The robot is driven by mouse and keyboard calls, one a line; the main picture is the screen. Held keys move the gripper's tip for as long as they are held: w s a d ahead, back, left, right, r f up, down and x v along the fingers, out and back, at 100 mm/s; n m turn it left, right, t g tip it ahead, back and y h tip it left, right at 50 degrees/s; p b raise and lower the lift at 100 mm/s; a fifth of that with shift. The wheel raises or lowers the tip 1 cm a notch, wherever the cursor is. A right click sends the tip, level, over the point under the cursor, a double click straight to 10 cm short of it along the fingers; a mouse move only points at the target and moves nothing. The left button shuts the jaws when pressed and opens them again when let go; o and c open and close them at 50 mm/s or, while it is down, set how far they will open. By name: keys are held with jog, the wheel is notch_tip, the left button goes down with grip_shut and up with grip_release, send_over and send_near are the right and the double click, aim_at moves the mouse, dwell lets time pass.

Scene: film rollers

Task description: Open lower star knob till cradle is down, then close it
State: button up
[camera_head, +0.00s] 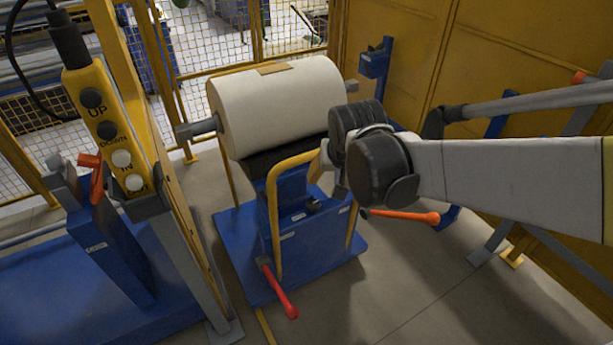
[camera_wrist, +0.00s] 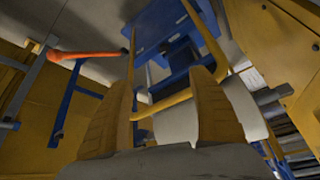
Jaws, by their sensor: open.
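A blue lift cart (camera_head: 230,240) with a yellow handle frame (camera_head: 272,215) carries a large white roller (camera_head: 275,105). A dark cradle (camera_head: 285,155) sits directly under the roller. A small dark knob (camera_head: 313,205) shows on the blue column; I cannot tell whether it is the lower star knob. My gripper (camera_head: 322,165) is near the top of the yellow frame, mostly hidden behind my wrist. In the wrist view my gripper (camera_wrist: 160,95) is open, its two tan fingers apart. The yellow frame (camera_wrist: 165,104) shows between them; contact cannot be told.
Red-tipped levers (camera_head: 280,290) and (camera_head: 405,215) stick out near the cart. A yellow UP/DOWN button pendant (camera_head: 105,125) and a blue stand (camera_head: 110,240) are at left. Yellow panels (camera_head: 510,80) close the right side. Grey floor (camera_head: 400,290) is open in front.

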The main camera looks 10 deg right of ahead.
aim_at(313, 203)
jog(key=w+a+f+m+g, duration=0.1)
jog(key=w+a+f+m, duration=0.1)
jog(key=w+f, duration=1.05)
notch_tip(313, 203, down, 24)
jog(key=w+a+m+h+b, duration=0.1)
jog(key=w+a+b, duration=0.1)
jog(key=w, duration=0.1)
jog(key=shift+g, duration=0.4)
jog(key=w+d+b, duration=0.1)
jog(key=w, duration=0.2)
jog(key=w+d+b, duration=0.1)
jog(key=w+d, duration=0.1)
jog(key=w, duration=0.1)
jog(key=w+d+b, duration=0.1)
jog(key=w+d, duration=0.1)
jog(key=w, duration=0.1)
jog(key=shift+w, duration=0.25)
jog(key=shift+w+d+f+b, duration=0.1)
jog(key=shift+w+f+b, duration=0.15)
jog(key=shift+f+b, duration=0.25)
jog(key=shift+r, duration=0.1)
jog(key=c, duration=1.2)
